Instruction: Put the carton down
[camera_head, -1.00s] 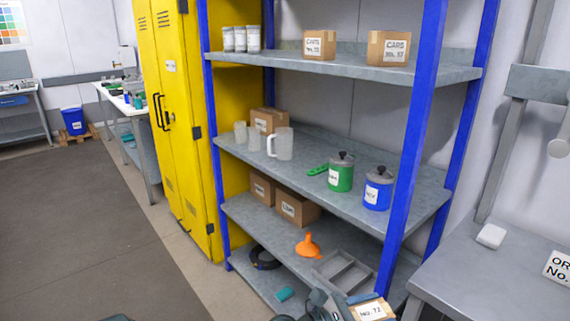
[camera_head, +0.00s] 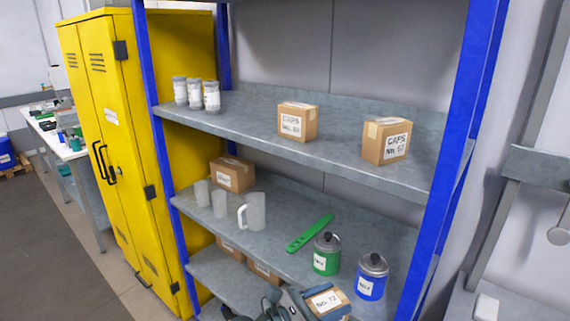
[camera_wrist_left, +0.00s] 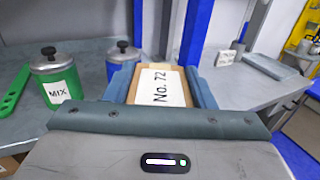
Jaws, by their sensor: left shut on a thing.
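My left gripper (camera_head: 308,304) is at the bottom of the head view, in front of the shelf unit. It is shut on a brown carton (camera_head: 331,299) with a white label reading No. 72. In the left wrist view the same carton (camera_wrist_left: 160,84) sits between the two blue-grey fingers. Two more cartons marked CAPS, a left one (camera_head: 297,122) and a right one (camera_head: 386,141), stand on the upper shelf (camera_head: 340,144). My right gripper is not in view.
Several white-labelled jars (camera_head: 196,95) stand at the upper shelf's left. Blue posts (camera_head: 450,150) bound the shelves. Free room lies between jars and cartons.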

